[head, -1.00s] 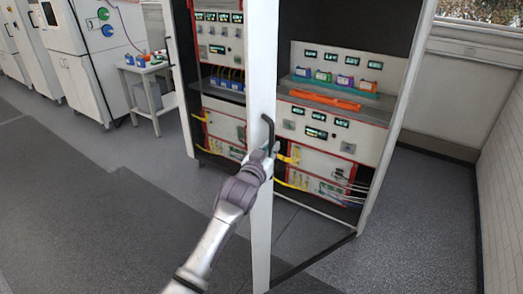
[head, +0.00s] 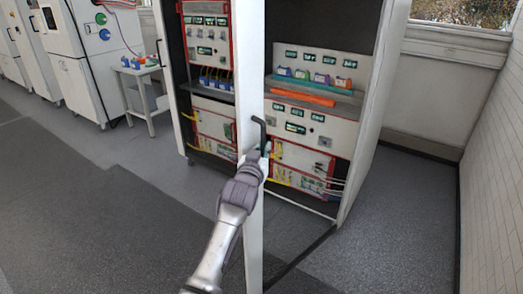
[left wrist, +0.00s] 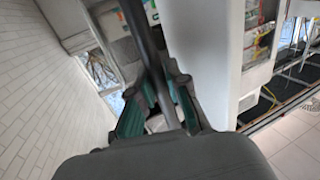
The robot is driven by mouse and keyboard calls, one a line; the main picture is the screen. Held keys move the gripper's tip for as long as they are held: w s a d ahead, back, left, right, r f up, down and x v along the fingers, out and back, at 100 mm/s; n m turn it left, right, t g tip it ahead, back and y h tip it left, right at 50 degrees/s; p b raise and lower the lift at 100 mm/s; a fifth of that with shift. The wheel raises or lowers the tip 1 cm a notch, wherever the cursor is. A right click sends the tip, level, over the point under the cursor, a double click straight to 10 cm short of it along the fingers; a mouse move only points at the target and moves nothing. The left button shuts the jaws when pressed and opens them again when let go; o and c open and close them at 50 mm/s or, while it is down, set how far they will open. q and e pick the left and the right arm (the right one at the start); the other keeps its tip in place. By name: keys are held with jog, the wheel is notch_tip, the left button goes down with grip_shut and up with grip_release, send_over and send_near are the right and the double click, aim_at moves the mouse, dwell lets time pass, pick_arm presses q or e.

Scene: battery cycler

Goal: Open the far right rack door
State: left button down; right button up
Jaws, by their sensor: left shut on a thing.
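The rack door (head: 250,60) is a tall white panel, seen nearly edge-on in the head view. It stands swung out from the rack, with the open bays showing on both sides of it. Its dark bar handle (head: 262,135) is on the door at about mid-height. My left gripper (head: 257,158) is at the lower part of this handle. In the left wrist view the handle (left wrist: 143,40) runs down between the green-padded fingers of the left gripper (left wrist: 160,97), which are shut on it. The white door also fills the middle of that view (left wrist: 205,60). My right gripper is not in view.
The rack's right bay holds several coloured battery blocks on a shelf (head: 345,97) and an orange bar (head: 303,97). Cables hang lower down. A small white table (head: 140,85) and white cabinets (head: 75,75) stand left. Grey floor is clear left and right, up to the right wall (head: 495,150).

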pick_arm(q)
jog(key=c, duration=1.4)
grip_release()
jog(key=shift+d+r, duration=0.2)
jog(key=shift+r, duration=0.15)
jog(key=shift+c, duration=0.2)
jog(key=shift+o, duration=1.4)
jog(key=shift+d, duration=0.1)
jog(key=shift+d+f, duration=0.1)
jog(key=shift+f, duration=0.1)
jog(key=shift+s+a+f, duration=0.1)
jog(key=shift+s+a, duration=0.15)
jog(key=shift+a, duration=0.05)
jog(key=v, duration=1.1)
jog(key=shift+s, duration=0.25)
